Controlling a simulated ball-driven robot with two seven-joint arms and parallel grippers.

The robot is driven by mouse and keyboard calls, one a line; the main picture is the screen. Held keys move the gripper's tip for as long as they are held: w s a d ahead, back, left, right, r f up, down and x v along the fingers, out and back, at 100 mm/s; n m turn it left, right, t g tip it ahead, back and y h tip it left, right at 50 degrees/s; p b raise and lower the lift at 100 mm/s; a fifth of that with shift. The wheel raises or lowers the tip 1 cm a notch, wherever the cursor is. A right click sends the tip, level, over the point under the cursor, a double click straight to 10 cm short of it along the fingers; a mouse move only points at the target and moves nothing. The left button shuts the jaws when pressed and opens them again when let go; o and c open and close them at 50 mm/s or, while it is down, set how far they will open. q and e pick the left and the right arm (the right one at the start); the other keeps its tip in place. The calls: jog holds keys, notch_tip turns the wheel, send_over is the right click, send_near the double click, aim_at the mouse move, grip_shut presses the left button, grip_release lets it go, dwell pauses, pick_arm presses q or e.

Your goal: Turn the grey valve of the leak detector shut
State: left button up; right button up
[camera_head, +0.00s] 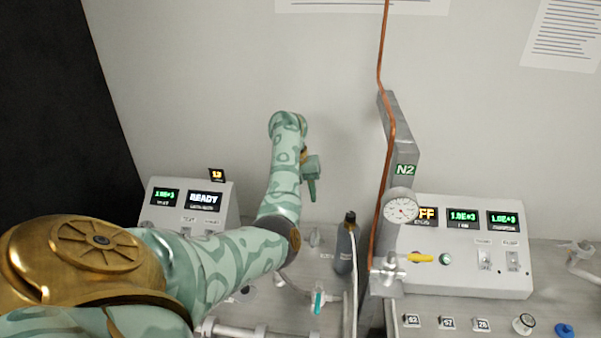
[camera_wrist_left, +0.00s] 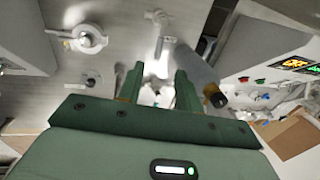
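The leak detector (camera_head: 188,205) is the light-grey box at the left of the bench, with a READY display. A small grey upright piece (camera_head: 315,239) stands on the bench right of it; I cannot tell whether it is the grey valve. My left gripper (camera_head: 312,196) hangs above the bench with its fingers pointing down, apart from the fittings. In the left wrist view the left gripper (camera_wrist_left: 157,72) has its two fingers apart. A pale fitting (camera_wrist_left: 150,95) shows beyond them, partly hidden by the gripper body. My right gripper is not in view.
A dark gas bottle (camera_head: 346,247) stands close to the right of my left gripper. A grey N2 post (camera_head: 404,150) with gauge (camera_head: 401,208) and copper pipe stands beyond it. A teal-handled valve (camera_head: 318,298) is nearer. A control box (camera_head: 465,270) is at the right.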

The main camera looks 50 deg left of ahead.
pick_arm(q)
jog(key=r, duration=0.2)
jog(key=shift+s+a+r+p, duration=0.2)
jog(key=shift+a+r+p, duration=0.05)
jog(key=shift+r+p, duration=0.15)
dwell(0.3)
